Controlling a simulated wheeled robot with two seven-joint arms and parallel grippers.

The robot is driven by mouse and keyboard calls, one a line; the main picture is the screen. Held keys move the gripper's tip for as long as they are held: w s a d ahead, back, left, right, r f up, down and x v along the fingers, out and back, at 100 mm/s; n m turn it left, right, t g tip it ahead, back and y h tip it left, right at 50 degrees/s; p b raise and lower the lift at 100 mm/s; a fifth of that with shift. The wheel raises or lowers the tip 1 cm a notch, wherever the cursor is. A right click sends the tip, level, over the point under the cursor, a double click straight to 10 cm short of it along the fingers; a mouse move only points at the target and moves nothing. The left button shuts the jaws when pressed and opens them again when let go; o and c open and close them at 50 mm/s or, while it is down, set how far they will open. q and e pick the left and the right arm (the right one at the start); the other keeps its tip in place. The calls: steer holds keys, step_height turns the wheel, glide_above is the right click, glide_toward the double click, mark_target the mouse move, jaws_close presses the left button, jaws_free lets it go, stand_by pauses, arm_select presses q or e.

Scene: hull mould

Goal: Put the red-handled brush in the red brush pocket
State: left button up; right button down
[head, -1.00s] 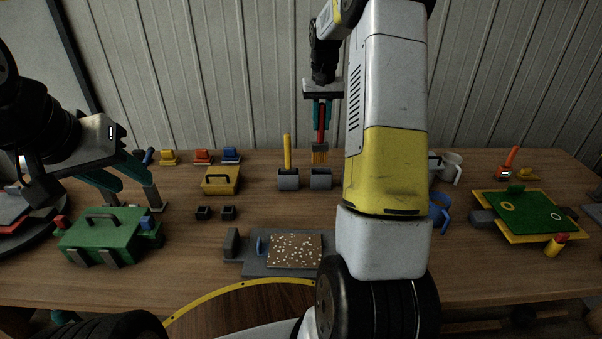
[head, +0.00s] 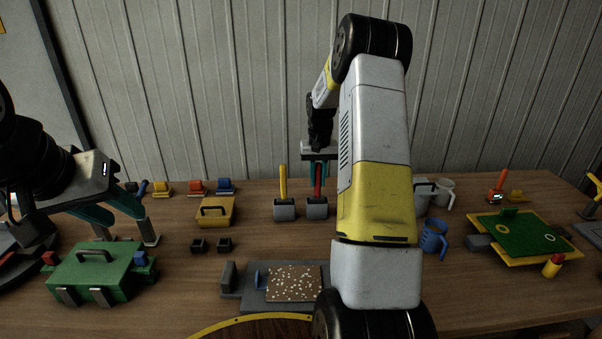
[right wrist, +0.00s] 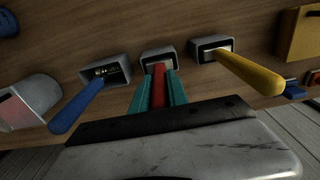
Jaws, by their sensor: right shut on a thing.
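The red-handled brush (head: 318,180) stands upright in my right gripper (head: 318,172), whose teal fingers are shut on the handle. Its lower end is at the grey middle pocket (head: 317,209); the bristles are hidden. In the right wrist view the red handle (right wrist: 158,88) runs between the fingers to the mouth of this pocket (right wrist: 158,56). I cannot tell how deep the brush sits. I see no red mark on the pocket. My left gripper (head: 125,230) is open and empty above the table, near the green toolbox.
A yellow-handled brush (head: 283,182) stands in the neighbouring pocket (head: 284,209). A blue-handled brush (right wrist: 76,106) stands in the pocket on the other side (right wrist: 105,69). A green toolbox (head: 92,272), a yellow box (head: 216,212) and a blue mug (head: 433,237) are also on the table.

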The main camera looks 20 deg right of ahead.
steer(key=shift+f, duration=0.15)
steer(key=c, duration=1.3)
jaws_free()
